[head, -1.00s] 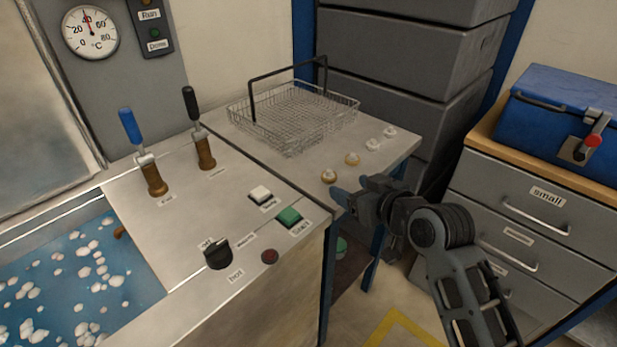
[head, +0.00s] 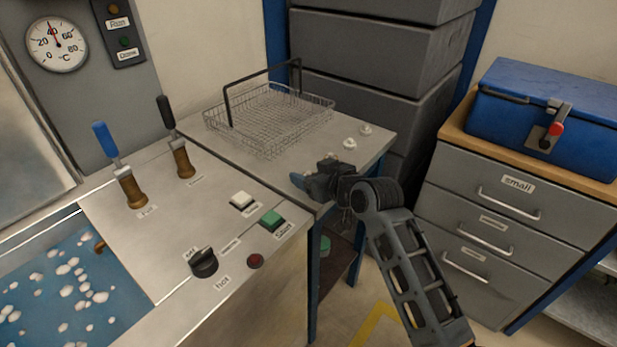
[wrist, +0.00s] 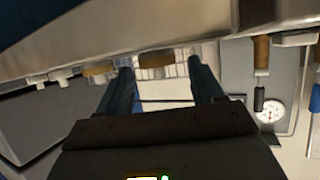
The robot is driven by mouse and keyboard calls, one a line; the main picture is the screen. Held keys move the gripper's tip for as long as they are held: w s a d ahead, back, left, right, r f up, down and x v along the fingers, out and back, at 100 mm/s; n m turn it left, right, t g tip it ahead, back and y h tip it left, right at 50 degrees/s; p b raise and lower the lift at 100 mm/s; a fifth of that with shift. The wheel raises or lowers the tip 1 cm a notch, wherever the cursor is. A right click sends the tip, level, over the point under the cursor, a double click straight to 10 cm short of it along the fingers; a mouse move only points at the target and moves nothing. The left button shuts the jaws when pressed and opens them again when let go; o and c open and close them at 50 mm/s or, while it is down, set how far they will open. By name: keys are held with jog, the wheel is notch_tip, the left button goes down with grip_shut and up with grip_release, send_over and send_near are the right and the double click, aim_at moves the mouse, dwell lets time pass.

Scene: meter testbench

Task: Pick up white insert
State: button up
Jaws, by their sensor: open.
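Two small white inserts, one (head: 365,129) behind the other (head: 350,143), stand on the right part of the metal side table (head: 225,128). My gripper (head: 303,181) is open and empty at the table's front right edge, nearer to me than the white inserts and apart from them. In the wrist view, which is upside down, the white inserts (wrist: 62,79) show left of my gripper (wrist: 160,66). A brass insert (wrist: 157,60) appears between the fingertips and another (wrist: 100,71) beside the left finger.
A wire basket (head: 268,120) with a raised handle stands at the back of the table. The bench with levers and a green button (head: 271,219) lies to the left. Grey crates (head: 375,50) rise behind, and a drawer cabinet (head: 510,215) stands at right.

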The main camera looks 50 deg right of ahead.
jog(key=shift+c, duration=0.2)
jog(key=c, duration=1.1)
jog(key=shift+r, duration=0.15)
